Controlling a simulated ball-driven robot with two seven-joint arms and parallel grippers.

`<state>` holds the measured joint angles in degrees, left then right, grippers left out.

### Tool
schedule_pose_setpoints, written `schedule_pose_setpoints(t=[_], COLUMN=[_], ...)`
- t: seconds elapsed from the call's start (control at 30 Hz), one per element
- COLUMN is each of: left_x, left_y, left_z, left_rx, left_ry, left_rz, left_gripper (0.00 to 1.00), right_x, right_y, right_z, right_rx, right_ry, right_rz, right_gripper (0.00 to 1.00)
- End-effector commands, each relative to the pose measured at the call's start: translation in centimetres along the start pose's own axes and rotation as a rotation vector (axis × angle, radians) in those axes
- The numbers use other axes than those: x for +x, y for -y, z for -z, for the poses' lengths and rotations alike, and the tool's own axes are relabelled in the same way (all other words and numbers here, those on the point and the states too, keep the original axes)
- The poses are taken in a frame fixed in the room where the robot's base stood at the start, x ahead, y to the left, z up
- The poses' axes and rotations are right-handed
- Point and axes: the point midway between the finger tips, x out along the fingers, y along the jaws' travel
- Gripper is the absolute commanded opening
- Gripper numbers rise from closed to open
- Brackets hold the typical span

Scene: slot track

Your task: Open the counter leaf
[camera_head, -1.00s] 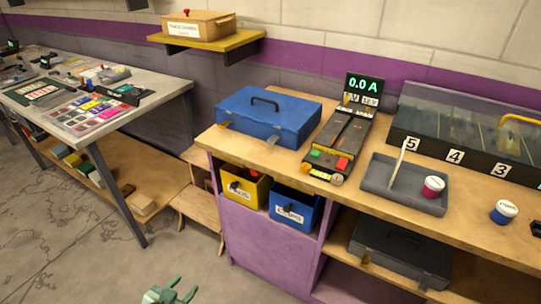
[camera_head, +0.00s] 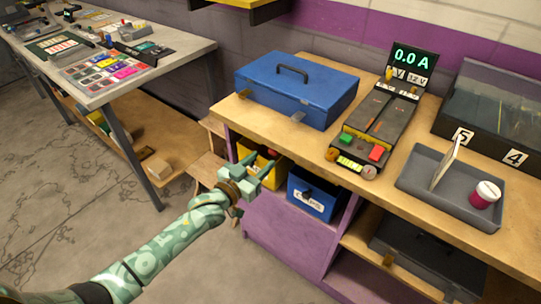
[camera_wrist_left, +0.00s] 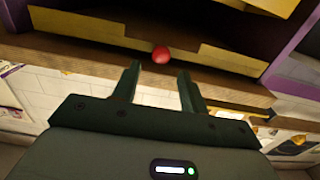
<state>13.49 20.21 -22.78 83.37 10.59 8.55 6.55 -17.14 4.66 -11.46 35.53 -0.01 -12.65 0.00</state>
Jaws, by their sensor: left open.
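My left gripper (camera_head: 258,163) is in front of the purple cabinet, its fingers open and pointing to the yellow bin (camera_head: 268,170) under the wooden worktop (camera_head: 222,112). In the left wrist view its open fingers (camera_wrist_left: 158,80) have nothing between them. A red ball-shaped knob (camera_wrist_left: 161,55) shows just beyond the fingertips, apart from them, against a brown wooden edge. No part is clearly recognisable as the counter leaf. A low wooden panel (camera_head: 207,167) fills part of the gap between the two benches. My right gripper is not in view.
On the worktop stand a blue case (camera_head: 298,88), a meter unit with a 0.0 A display (camera_head: 412,58) and a grey tray (camera_head: 415,193). A blue bin (camera_head: 315,195) sits beside the yellow one. A grey bench (camera_head: 105,95) stands left. The floor between is clear.

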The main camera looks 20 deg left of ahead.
Motion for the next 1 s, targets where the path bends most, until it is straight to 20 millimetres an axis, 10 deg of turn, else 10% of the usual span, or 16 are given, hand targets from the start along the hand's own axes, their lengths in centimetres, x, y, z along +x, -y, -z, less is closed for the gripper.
schedule_pose_setpoints(t=[0.23,0.63,0.8,1.0], left_x=[4.1,4.9,4.9,4.6], left_y=[0.0,0.0,0.1,0.1], left_z=[-0.2,0.0,0.0,0.1], left_rx=[0.000,0.000,0.000,0.001], left_ry=[0.000,0.000,0.001,0.001], left_rz=[0.000,0.001,0.001,0.001], left_gripper=[0.43,0.43,0.00,0.00], right_x=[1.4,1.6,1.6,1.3], right_y=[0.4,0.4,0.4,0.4], right_z=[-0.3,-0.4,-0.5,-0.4], right_rx=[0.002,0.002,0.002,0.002], right_ry=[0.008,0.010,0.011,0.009], right_rz=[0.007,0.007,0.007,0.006], right_gripper=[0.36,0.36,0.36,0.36])
